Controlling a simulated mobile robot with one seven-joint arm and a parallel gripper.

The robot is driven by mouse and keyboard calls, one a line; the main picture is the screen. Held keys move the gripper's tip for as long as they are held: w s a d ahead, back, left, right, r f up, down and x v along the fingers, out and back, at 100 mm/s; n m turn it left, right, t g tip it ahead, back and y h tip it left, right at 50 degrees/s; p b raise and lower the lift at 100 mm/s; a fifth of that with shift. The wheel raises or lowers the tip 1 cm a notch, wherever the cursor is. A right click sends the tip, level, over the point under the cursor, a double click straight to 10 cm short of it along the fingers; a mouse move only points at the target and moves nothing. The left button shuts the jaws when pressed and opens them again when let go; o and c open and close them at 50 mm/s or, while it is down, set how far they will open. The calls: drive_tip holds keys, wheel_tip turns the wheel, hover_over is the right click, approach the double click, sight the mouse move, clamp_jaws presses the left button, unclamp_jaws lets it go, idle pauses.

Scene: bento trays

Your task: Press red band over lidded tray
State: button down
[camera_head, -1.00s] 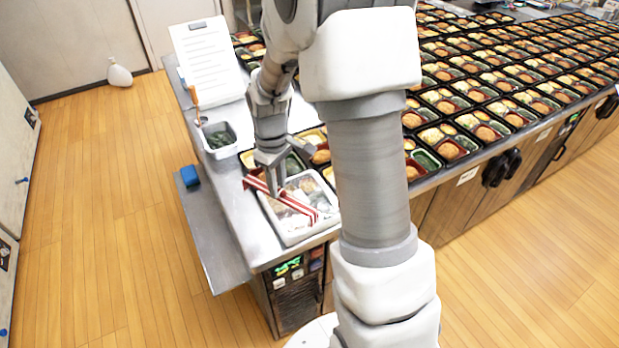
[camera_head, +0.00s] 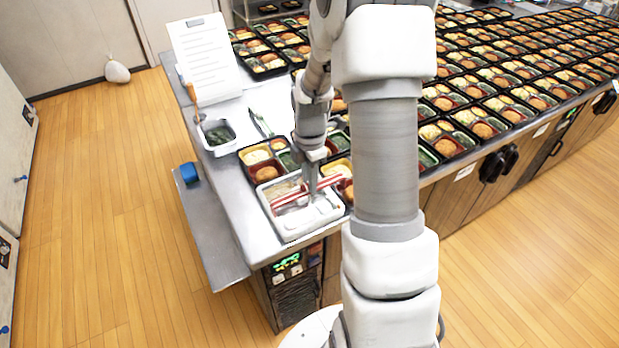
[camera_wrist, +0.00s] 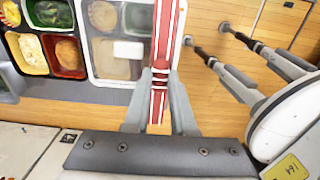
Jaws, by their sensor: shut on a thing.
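The lidded tray (camera_head: 291,236) is white with a clear lid and sits near the front corner of the counter. It also shows in the wrist view (camera_wrist: 83,48), with food visible through the lid. The red band (camera_head: 327,183), red with white stripes, slants across the tray's far right part in the head view. In the wrist view the band (camera_wrist: 164,30) runs up along the tray's right side. My gripper (camera_head: 311,193) is shut on the band above the tray; its fingertips (camera_wrist: 160,70) pinch it. Whether the band touches the lid I cannot tell.
Open black bento trays (camera_head: 264,173) stand close behind the lidded tray. A small container of green food (camera_head: 218,137), tongs (camera_head: 261,124) and a paper on a stand (camera_head: 203,55) are at the counter's left. A blue item (camera_head: 189,173) lies on the lower side shelf.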

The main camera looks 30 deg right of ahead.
drive_tip(key=shift+f+b, duration=1.7)
drive_tip(key=shift+f, duration=0.75)
drive_tip(key=shift+f+b, duration=0.4)
drive_tip(key=shift+f, duration=0.15)
drive_tip(key=shift+f+b, duration=0.9)
drive_tip(key=shift+f, duration=0.35)
drive_tip(key=shift+f, duration=0.2)
drive_tip(key=shift+c, duration=0.6)
unclamp_jaws()
drive_tip(key=shift+r+p, duration=3.1)
drive_tip(key=shift+r, duration=0.95)
